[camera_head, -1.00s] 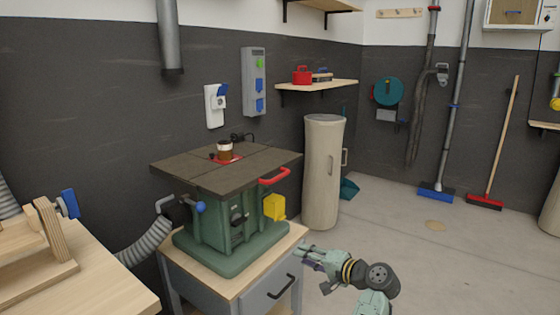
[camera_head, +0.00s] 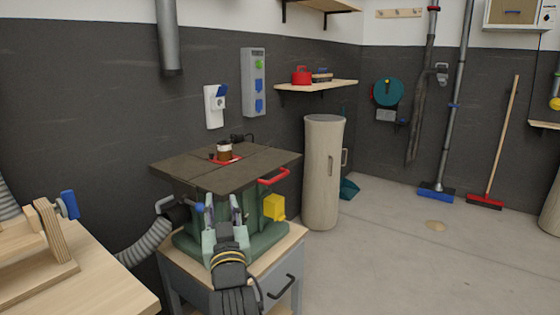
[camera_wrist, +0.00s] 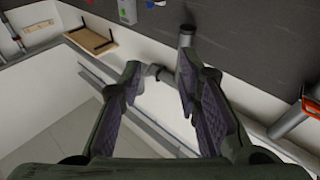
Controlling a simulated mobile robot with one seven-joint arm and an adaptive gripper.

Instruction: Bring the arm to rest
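My gripper (camera_head: 223,205) is in front of the green router table machine (camera_head: 270,238) in the head view, with its fingers pointing up toward the machine's dark top. Its two fingers are apart with nothing between them. In the wrist view my gripper (camera_wrist: 162,78) is also open and empty, with purple-grey pads on the inner finger faces. Whether it touches the machine cannot be told. My arm comes up from the bottom of the head view and hides part of the machine and its cabinet.
The machine stands on a grey cabinet (camera_head: 195,290) with a wooden top. A wooden workbench (camera_head: 95,285) is at the left, with a grey hose (camera_head: 147,242) between. A beige cylinder bin (camera_head: 321,190) stands behind right.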

